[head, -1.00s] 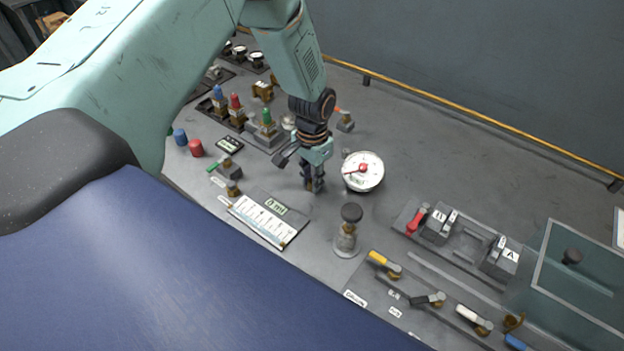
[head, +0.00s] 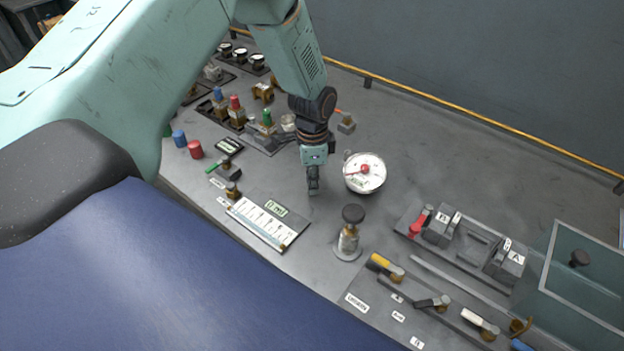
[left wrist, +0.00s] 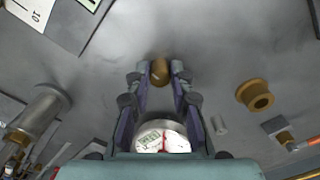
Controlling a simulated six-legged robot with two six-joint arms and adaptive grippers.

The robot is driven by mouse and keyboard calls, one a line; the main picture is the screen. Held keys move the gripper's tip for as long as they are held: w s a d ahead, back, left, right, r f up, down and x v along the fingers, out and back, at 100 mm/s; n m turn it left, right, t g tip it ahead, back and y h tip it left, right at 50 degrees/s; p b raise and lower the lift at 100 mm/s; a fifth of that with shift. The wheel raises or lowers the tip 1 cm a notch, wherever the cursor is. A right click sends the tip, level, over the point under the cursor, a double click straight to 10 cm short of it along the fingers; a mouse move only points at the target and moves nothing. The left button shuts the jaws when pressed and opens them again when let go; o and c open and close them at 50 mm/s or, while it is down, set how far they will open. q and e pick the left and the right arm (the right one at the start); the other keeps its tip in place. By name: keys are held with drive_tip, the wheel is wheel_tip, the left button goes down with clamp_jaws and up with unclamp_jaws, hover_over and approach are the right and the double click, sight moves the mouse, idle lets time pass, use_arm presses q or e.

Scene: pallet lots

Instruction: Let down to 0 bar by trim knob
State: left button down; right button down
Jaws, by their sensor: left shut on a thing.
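The trim knob (left wrist: 160,71) is a small brass knob between the fingertips of my left gripper in the left wrist view. My left gripper (head: 313,187) points down at the bench and is shut on the knob, which its fingers mostly hide in the head view. A round white pressure gauge (head: 364,174) with a red hub and red needle stands just right of the gripper. Its needle points to the left in the head view; the scale figures are too small to read. The gauge also shows between the finger bases in the left wrist view (left wrist: 160,137). My right gripper is out of view.
A black-topped post (head: 349,238) stands in front of the gauge. A white striped card (head: 264,222) lies to the left. Coloured lever valves (head: 428,301) and a red-handled switch block (head: 421,222) are at the right. The bench behind the gauge is clear.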

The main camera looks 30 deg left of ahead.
use_arm(q)
drive_tip(key=shift+w+r, duration=0.1)
idle(0.3)
drive_tip(key=c, duration=1.2)
unclamp_jaws()
drive_tip(key=shift+d, duration=0.1)
drive_tip(key=shift+o, duration=0.2)
wheel_tip(320, 180, up, 12)
